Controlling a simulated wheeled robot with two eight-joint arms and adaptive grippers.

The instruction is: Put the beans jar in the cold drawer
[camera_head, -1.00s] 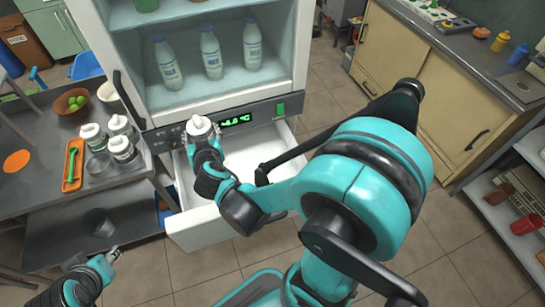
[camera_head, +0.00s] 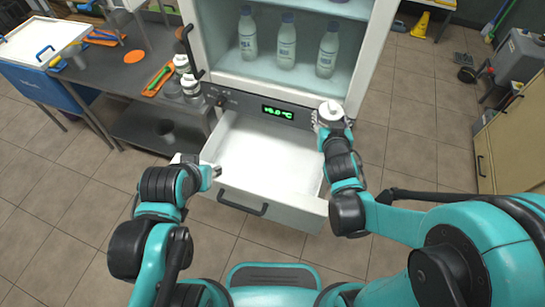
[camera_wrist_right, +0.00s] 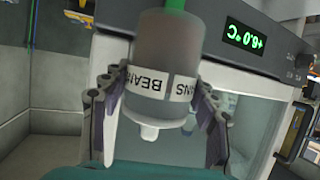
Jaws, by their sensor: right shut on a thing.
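My right gripper (camera_head: 332,122) is shut on the beans jar, whose white top (camera_head: 331,109) shows in the head view. In the right wrist view the jar (camera_wrist_right: 160,80) is grey-brown with a white BEANS label, between the fingers of the right gripper (camera_wrist_right: 158,115). The cold drawer (camera_head: 268,150) is pulled open and looks empty inside. The jar appears near the drawer's right back corner in the picture; its height above the rim is unclear. My left gripper (camera_head: 213,174) is by the drawer's left front side; its jaw opening is too small to tell.
Above the drawer, the display (camera_head: 278,112) and a shelf with several bottles (camera_head: 286,45) belong to the fridge. On the left, a grey table (camera_head: 120,75) holds an orange tray (camera_head: 160,77) and other jars (camera_head: 189,84). The tiled floor (camera_head: 60,200) is clear on the left.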

